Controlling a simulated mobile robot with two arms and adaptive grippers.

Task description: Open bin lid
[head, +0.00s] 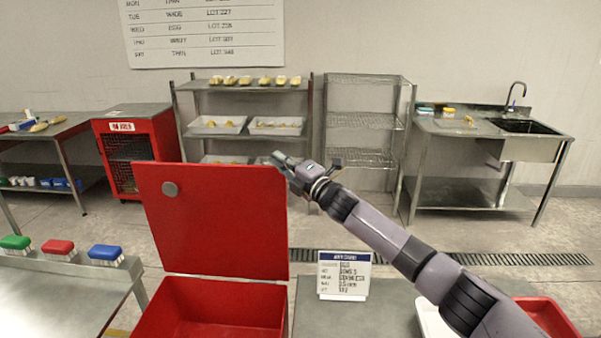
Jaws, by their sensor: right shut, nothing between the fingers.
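The red bin (185,325) stands at the lower centre-left of the head view. My right gripper (279,160) is shut and empty at the lid's upper right corner. It overlaps the lid's edge in the picture; I cannot tell whether they touch. My left gripper is not in view.
A printed sign (344,276) stands on a grey surface right of the bin. Green, red (58,247) and blue brushes sit on a ledge at left. A red tray (548,318) is at lower right. Shelving, a red cabinet (137,150) and a sink (527,127) line the back.

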